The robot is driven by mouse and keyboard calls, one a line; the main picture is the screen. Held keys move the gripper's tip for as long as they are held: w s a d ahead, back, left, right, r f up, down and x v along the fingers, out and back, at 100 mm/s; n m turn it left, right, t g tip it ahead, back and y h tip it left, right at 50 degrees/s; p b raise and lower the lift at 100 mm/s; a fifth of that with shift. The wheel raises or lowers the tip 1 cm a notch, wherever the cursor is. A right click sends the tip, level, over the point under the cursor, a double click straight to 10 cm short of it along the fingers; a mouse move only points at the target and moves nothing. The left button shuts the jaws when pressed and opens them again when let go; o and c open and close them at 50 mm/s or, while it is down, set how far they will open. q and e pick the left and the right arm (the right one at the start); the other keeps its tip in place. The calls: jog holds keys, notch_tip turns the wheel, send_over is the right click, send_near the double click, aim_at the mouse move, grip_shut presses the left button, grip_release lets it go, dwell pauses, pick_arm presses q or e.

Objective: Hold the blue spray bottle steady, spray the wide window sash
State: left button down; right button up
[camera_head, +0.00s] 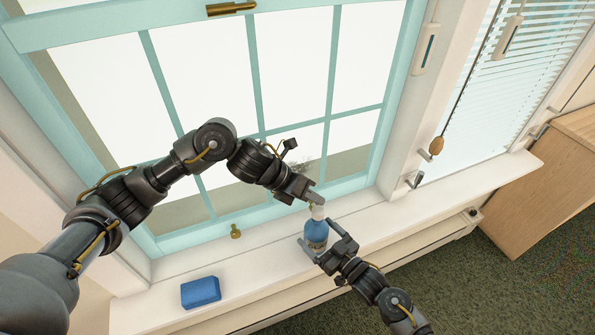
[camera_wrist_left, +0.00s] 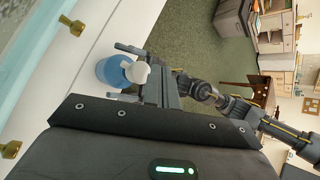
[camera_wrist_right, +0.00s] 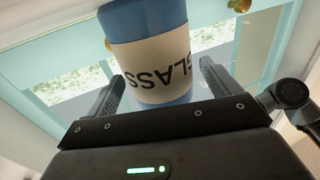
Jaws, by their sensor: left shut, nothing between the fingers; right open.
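The blue spray bottle (camera_head: 316,234) stands upright on the white sill, with a white spray head on top. In the right wrist view its body (camera_wrist_right: 160,50) shows a pale label reading "GLASS". My right gripper (camera_head: 317,232) is open, with its fingers on either side of the bottle's body. My left gripper (camera_head: 316,198) is shut and empty, right by the spray head; I cannot tell if it touches. The bottle also shows in the left wrist view (camera_wrist_left: 112,74), beside the right gripper. The wide window sash (camera_head: 120,22) has a teal frame and several panes behind the bottle.
A blue sponge-like block (camera_head: 201,292) lies on the sill (camera_head: 160,308) to the left. A brass knob (camera_head: 236,231) and brass handle (camera_head: 231,9) are on the sash. A blind (camera_head: 540,60) and a wooden cabinet (camera_head: 545,185) are at right. The sill between block and bottle is clear.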

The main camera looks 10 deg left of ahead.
jog(key=v, duration=1)
jog(key=shift+s+d, duration=0.2)
